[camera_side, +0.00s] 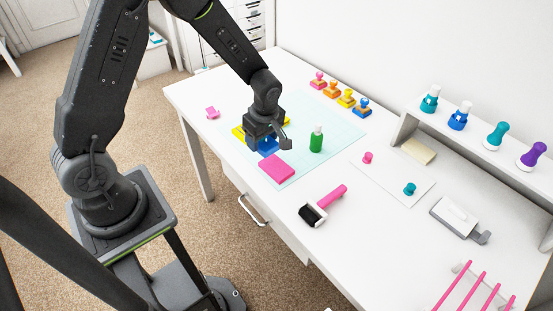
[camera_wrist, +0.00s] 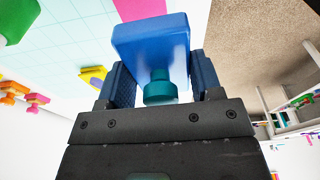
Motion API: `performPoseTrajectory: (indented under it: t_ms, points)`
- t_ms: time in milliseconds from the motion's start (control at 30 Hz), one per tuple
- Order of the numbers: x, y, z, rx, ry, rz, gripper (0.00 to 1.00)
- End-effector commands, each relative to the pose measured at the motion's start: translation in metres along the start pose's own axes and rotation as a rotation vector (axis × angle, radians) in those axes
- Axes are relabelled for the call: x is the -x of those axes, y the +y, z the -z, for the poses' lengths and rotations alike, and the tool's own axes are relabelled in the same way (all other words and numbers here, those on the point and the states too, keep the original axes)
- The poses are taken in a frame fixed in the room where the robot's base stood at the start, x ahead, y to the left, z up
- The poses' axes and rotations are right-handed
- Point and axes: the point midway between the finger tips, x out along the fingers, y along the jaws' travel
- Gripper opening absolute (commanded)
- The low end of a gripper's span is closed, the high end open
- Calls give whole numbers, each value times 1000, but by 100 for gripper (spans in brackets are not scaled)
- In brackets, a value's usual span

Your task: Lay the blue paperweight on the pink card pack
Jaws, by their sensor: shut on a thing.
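The blue paperweight (camera_side: 268,147) is a blue block in my gripper (camera_side: 265,138). In the wrist view the block (camera_wrist: 150,42) has a teal knob (camera_wrist: 160,90) and sits between the two fingers of my gripper (camera_wrist: 162,85), which are shut on it. The pink card pack (camera_side: 277,168) lies flat on the pale mat, just in front and to the right of the held paperweight. In the wrist view the pack (camera_wrist: 139,9) shows partly at the top edge, beyond the block. The side view does not show clearly how high the paperweight is above the mat.
A yellow thing (camera_side: 238,132) lies left of my gripper, partly hidden. A green bottle (camera_side: 316,139) stands to the right on the mat (camera_side: 345,125). Several coloured stamps (camera_side: 346,98) line the back. A black and pink roller (camera_side: 313,215) lies to the right in front.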

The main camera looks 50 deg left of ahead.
Motion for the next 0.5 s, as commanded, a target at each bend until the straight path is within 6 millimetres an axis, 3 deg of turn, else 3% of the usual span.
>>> performPoseTrajectory:
  t_ms: [33, 200, 367, 500]
  points:
    - [-5, 5, -12, -5, 0, 0, 26]
    - [-16, 15, -35, -2, 0, 0, 26]
    - [-23, 18, -41, 0, 0, 1, 26]
    - [-43, 17, -44, -1, 0, 4, 26]
